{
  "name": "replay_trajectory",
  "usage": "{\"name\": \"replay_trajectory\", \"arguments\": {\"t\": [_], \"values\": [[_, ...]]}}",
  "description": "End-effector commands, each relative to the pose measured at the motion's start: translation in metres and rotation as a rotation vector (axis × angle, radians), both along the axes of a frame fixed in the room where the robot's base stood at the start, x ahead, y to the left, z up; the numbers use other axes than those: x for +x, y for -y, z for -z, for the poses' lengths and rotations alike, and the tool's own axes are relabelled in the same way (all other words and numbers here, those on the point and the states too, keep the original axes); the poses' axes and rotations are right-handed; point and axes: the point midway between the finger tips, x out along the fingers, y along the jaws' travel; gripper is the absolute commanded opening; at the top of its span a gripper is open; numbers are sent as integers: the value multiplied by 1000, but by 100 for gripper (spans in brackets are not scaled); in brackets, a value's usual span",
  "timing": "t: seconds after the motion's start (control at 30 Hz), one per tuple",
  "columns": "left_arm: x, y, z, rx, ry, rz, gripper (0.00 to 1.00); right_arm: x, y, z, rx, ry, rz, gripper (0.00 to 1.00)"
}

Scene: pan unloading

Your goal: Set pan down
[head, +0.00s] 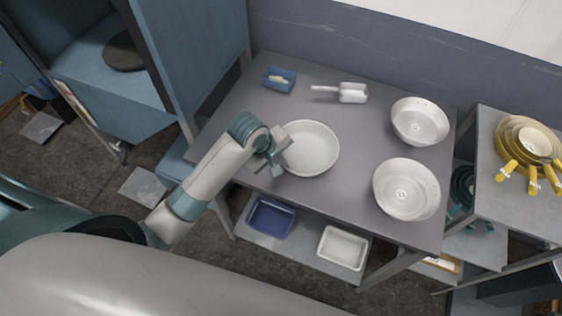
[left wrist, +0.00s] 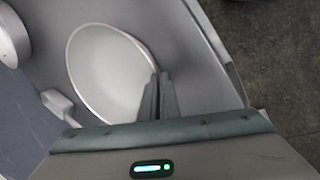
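A round white pan (head: 309,150) is over the left front part of the grey table, its opening facing up. It also shows in the left wrist view (left wrist: 108,72). I cannot tell whether its base touches the table top. My left gripper (head: 281,153) is at the pan's left edge. In the left wrist view, its two fingers (left wrist: 160,95) are close together at the pan's rim and look shut on it. The fingers hide a little of the rim. My right gripper is not in view.
The grey table (head: 362,143) carries two metal pans (head: 420,121) (head: 406,190) at right, a white scoop (head: 342,92) and a blue box (head: 279,79) at the back. A blue tray (head: 271,216) and white tray (head: 343,248) lie on the lower shelf. Yellow-handled pans (head: 527,145) stand at far right.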

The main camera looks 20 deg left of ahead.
Motion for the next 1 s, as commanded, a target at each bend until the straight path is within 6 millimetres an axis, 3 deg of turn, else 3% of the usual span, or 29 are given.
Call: {"name": "replay_trajectory", "arguments": {"t": [0.03, 0.13, 0.63, 0.83, 1.0], "values": [[0, 0, 1, -1, 1, -1, 0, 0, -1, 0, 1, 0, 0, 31], [0, 0, 1, 1, -1, 0, 21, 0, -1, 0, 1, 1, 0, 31], [-2, -1, -6, 0, 0, 0, 21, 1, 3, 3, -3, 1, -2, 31], [-8, -5, -26, -2, 3, 0, 21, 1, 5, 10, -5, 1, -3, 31], [-17, -11, -54, -1, 4, 1, 21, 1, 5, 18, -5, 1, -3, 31]]}}
